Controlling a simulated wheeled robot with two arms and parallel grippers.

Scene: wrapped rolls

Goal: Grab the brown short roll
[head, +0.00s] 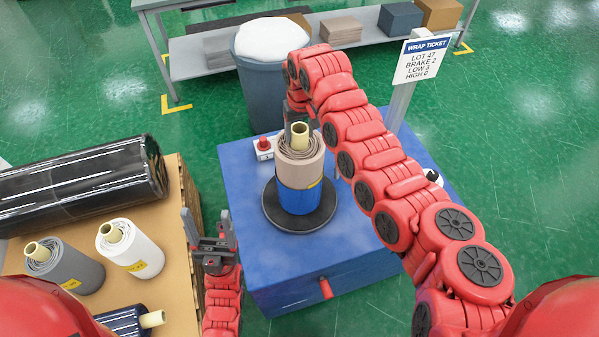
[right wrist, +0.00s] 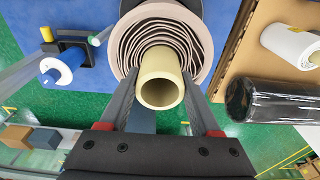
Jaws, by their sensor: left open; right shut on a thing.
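The brown short roll (head: 300,167) stands upright on a black round turntable (head: 325,215) on the blue machine. Its lower part is blue; I cannot tell whether that is a wrap around it or a separate piece under it. A pale core tube (head: 300,135) sticks up from its top. My right gripper (head: 297,120) is over the roll from above. In the right wrist view its fingers (right wrist: 160,100) lie on both sides of the core (right wrist: 158,90), shut on it, inside the wound brown layers (right wrist: 200,30). My left gripper (head: 212,240) is open and empty beside the pallet.
A pallet (head: 180,230) at left bears a long black roll (head: 80,185), a grey roll (head: 65,270), a white roll (head: 133,252) and a dark blue roll (head: 125,322). A grey bin (head: 258,95) and a sign (head: 421,60) stand behind the blue machine (head: 240,190).

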